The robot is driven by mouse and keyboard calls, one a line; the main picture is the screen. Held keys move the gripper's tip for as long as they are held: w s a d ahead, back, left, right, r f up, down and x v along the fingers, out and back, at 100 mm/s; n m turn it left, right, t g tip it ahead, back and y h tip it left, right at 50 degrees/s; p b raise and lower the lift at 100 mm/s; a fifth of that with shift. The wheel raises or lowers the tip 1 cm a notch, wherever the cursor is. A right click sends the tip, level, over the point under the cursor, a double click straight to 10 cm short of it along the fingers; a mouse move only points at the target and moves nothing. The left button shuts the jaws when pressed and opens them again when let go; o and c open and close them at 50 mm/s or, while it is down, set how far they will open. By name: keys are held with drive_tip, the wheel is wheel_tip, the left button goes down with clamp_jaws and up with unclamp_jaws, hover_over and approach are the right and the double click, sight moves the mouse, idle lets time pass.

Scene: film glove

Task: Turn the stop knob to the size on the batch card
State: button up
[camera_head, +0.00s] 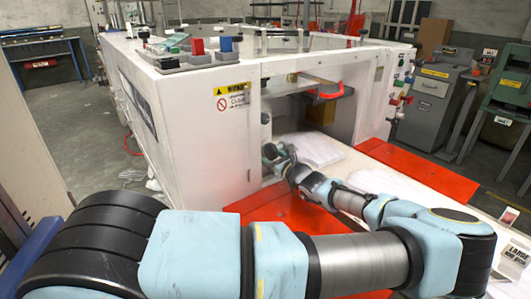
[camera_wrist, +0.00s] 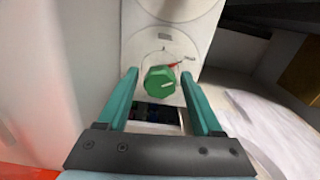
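My gripper (camera_wrist: 159,73) is open, with one teal finger on each side of the knob and a gap on both sides. In the head view my gripper (camera_head: 277,154) reaches into the white machine's opening, and the knob cannot be made out there. A card with dark print (camera_head: 517,250) stands at the lower right; I cannot read it surely.
The white machine (camera_head: 190,110) surrounds the reach on the left and above. Red plates (camera_head: 420,170) and white sheets (camera_head: 312,149) lie around the opening. A dark window (camera_wrist: 157,114) is below the knob.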

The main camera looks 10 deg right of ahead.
clamp_jaws()
idle(0.3)
drive_tip(key=shift+m+p, duration=0.3)
drive_tip(key=m+p, duration=0.2)
drive_tip(key=m, duration=0.2)
drive_tip(key=shift+r+m+p, duration=0.1)
drive_tip(key=shift+m+p, duration=0.2)
drive_tip(key=m+p, duration=0.1)
drive_tip(key=m, duration=0.3)
drive_tip(key=shift+m+p, duration=0.35)
drive_tip(key=shift+m, duration=1.05)
drive_tip(key=shift+o, duration=1)
unclamp_jaws()
